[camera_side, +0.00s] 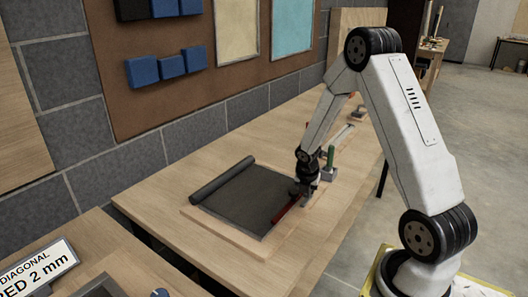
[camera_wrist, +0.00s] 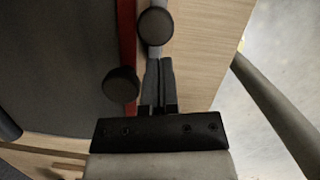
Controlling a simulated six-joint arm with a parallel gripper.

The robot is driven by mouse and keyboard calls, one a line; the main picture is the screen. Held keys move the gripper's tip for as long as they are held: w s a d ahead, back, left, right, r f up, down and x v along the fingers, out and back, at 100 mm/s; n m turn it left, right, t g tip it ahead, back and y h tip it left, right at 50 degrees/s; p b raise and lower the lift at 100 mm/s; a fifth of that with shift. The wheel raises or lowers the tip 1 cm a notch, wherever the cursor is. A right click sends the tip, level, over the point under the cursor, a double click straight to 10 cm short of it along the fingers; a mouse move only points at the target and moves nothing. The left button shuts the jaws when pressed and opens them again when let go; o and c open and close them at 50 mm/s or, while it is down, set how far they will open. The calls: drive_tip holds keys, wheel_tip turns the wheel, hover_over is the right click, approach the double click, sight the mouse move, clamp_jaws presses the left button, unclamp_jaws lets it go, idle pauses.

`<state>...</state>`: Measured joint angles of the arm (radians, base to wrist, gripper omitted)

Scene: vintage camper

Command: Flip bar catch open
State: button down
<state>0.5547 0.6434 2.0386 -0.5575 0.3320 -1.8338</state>
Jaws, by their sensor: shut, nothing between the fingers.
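A red bar (camera_side: 287,210) lies along the right edge of a dark sheet (camera_side: 240,200) on the bench. It also shows in the wrist view (camera_wrist: 127,40). Two round dark knobs show there: one at the top (camera_wrist: 154,26) on a grey metal strip, and one lower left (camera_wrist: 121,85) beside the red bar. I cannot tell which part is the catch or how it is set. My gripper (camera_wrist: 160,62) is shut and empty, its tips just below the upper knob and right of the red bar. In the side view my gripper (camera_side: 307,201) is low over the bar's far end.
The sheet has a rolled far-left edge (camera_side: 222,180) and lies on a pale wooden board (camera_side: 195,215). A green-handled tool (camera_side: 330,157) stands close behind my gripper. Bare bench (camera_side: 150,195) is free to the left. The bench edge and floor lie to the right.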

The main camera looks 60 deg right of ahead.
drive_tip(key=shift+d, duration=0.3)
drive_tip(key=shift+d, duration=1.7)
drive_tip(key=shift+s+a, duration=0.2)
drive_tip(key=shift+a, duration=0.7)
drive_tip(key=shift+s+a, duration=0.15)
drive_tip(key=shift+a, duration=0.7)
drive_tip(key=shift+a+r, duration=0.15)
drive_tip(key=shift+a, duration=0.2)
drive_tip(key=v, duration=0.9)
drive_tip(key=shift+r, duration=0.35)
drive_tip(key=shift+s, duration=0.1)
